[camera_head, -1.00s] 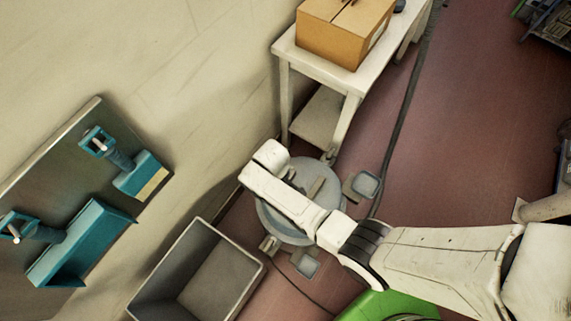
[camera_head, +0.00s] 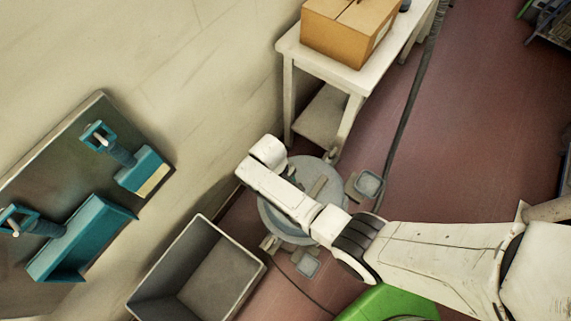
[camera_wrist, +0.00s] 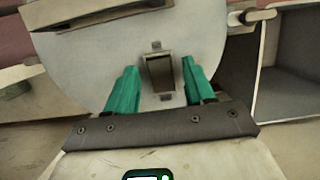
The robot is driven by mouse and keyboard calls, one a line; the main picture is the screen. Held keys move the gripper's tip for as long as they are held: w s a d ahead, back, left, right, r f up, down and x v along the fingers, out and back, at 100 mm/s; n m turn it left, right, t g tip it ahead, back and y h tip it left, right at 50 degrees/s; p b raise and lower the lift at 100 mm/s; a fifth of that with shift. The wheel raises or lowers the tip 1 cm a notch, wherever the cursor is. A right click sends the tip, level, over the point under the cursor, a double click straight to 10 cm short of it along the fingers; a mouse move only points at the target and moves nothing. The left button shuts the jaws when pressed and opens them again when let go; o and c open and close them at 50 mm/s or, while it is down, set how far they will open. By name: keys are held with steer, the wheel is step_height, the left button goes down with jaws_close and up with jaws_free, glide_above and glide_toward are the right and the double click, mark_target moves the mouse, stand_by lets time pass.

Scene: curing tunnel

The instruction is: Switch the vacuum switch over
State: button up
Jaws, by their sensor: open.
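The vacuum switch (camera_wrist: 160,74) is a small brown rocker in a rectangular frame on the pale grey round top of the vacuum (camera_wrist: 95,60). In the head view the vacuum (camera_head: 303,168) stands on the floor by the wall, partly covered by my arm. My gripper (camera_wrist: 159,66) has two teal fingers set apart, one on each side of the switch, with nothing held between them. I cannot tell whether the fingers touch the vacuum's top or which way the rocker is tilted. The head view hides the fingers and the switch.
A grey open bin (camera_head: 205,270) stands left of the vacuum. A white table (camera_head: 338,78) carries a cardboard box (camera_head: 345,35) behind it. A wall panel (camera_head: 70,165) with teal fixtures is at the left. Red floor (camera_head: 460,140) lies clear at the right.

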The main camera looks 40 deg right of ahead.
steer(key=d+p+v, duration=0.1)
steer(key=v, duration=0.9)
steer(key=shift+a+r, duration=0.35)
steer(key=shift+a, duration=0.15)
steer(key=shift+w, duration=0.1)
steer(key=s+d+r+m+t, duration=0.2)
steer(key=s+d+r, duration=0.2)
steer(key=s, duration=0.5)
steer(key=s+d+r+m+t, duration=0.1)
steer(key=s+d+r+m, duration=0.1)
steer(key=s+d+r, duration=0.2)
steer(key=s+r, duration=0.3)
steer(key=s, duration=0.3)
steer(key=shift+s+d+r+t+y, duration=0.2)
steer(key=shift+d+r+t+y, duration=0.05)
steer(key=shift+d+t+y, duration=0.15)
